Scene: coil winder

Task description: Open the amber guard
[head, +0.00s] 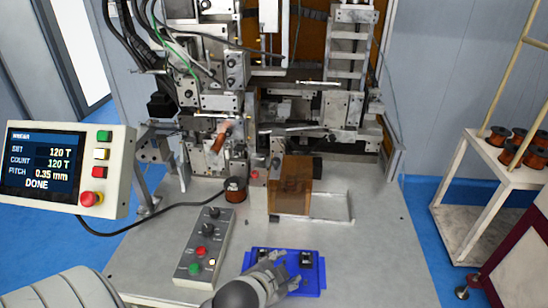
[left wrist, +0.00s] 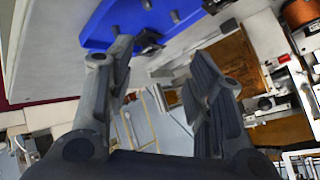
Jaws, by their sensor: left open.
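The amber guard (head: 291,187) is a brown see-through box-like cover on the bench at the front of the winder. It appears closed, with a pale frame (head: 338,207) around its lower right side. The guard also shows in the left wrist view (left wrist: 228,62), beyond the right finger. My left gripper (head: 282,268) is over the blue tray, nearer the front edge than the guard and apart from it. The left wrist view shows its two fingers spread (left wrist: 163,58) with nothing between them. My right gripper is not in view.
The blue tray (head: 318,275) holds small dark parts. A button box (head: 203,245) stands left of it, and a copper spool (head: 235,190) left of the guard. A control panel (head: 110,165) reads DONE. A cart (head: 495,165) with spools stands at right.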

